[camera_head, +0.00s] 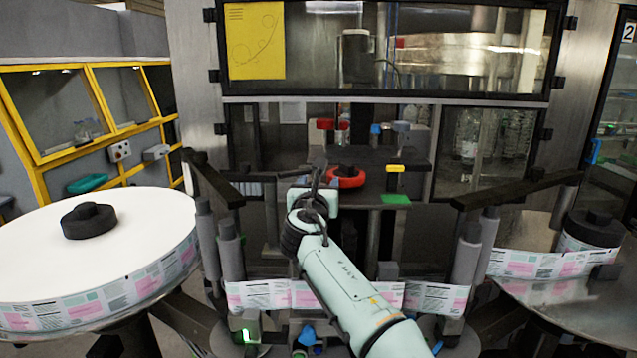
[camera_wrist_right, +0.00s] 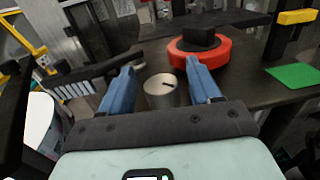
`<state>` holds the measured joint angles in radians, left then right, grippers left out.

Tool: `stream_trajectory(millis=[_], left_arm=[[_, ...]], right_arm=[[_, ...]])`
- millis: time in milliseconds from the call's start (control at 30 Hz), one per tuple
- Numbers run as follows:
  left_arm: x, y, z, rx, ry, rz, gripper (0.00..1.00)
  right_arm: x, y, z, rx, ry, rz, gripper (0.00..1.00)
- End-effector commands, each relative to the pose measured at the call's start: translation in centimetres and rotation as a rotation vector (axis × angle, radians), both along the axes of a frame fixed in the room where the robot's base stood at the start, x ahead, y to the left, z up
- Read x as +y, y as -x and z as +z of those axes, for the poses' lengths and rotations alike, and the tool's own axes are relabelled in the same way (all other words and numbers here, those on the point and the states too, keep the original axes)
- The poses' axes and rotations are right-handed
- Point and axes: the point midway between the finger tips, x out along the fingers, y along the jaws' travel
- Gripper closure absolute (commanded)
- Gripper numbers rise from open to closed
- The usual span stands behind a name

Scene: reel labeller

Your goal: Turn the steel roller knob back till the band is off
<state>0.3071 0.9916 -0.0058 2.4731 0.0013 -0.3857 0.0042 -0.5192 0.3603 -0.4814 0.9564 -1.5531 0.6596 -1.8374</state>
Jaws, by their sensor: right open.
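The steel roller knob (camera_wrist_right: 161,93) is a short silver cylinder with a dark mark on its top. In the right wrist view it stands upright between the two blue fingers of my right gripper (camera_wrist_right: 158,72), with gaps on both sides. The gripper is open. In the head view my right gripper (camera_head: 317,178) is over the left part of the dark machine top, and I cannot make out the knob behind it. A printed pink and white label band (camera_head: 265,295) runs across below, partly behind my right arm. My left gripper is not in view.
A red ring with a black hub (camera_head: 346,179) sits close right of my gripper, beside a yellow block (camera_head: 396,168) and a green pad (camera_head: 395,199). Dark bars (camera_head: 212,180) flank it. A large label reel (camera_head: 130,230) stands left, a smaller one (camera_head: 540,262) right.

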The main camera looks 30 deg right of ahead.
Motion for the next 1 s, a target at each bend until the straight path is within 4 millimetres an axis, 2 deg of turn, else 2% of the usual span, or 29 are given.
stream_trajectory(millis=[133, 200, 300, 667, 1000], left_arm=[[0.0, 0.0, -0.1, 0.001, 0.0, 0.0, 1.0], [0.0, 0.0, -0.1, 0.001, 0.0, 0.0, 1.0], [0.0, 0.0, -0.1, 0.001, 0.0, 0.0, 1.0], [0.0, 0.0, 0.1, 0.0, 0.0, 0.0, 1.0], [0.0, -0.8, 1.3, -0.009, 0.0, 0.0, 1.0]], right_arm=[[0.0, 0.0, -0.1, 0.0, 0.0, 0.0, 0.37], [0.0, 0.0, -0.1, 0.0, 0.0, 0.0, 0.6], [0.0, 0.0, -0.1, 0.001, 0.001, -0.001, 0.88], [-0.1, 0.1, 0.0, 0.001, 0.001, 0.042, 0.88], [-0.3, 0.2, 0.2, 0.001, 0.0, 0.267, 0.88]])
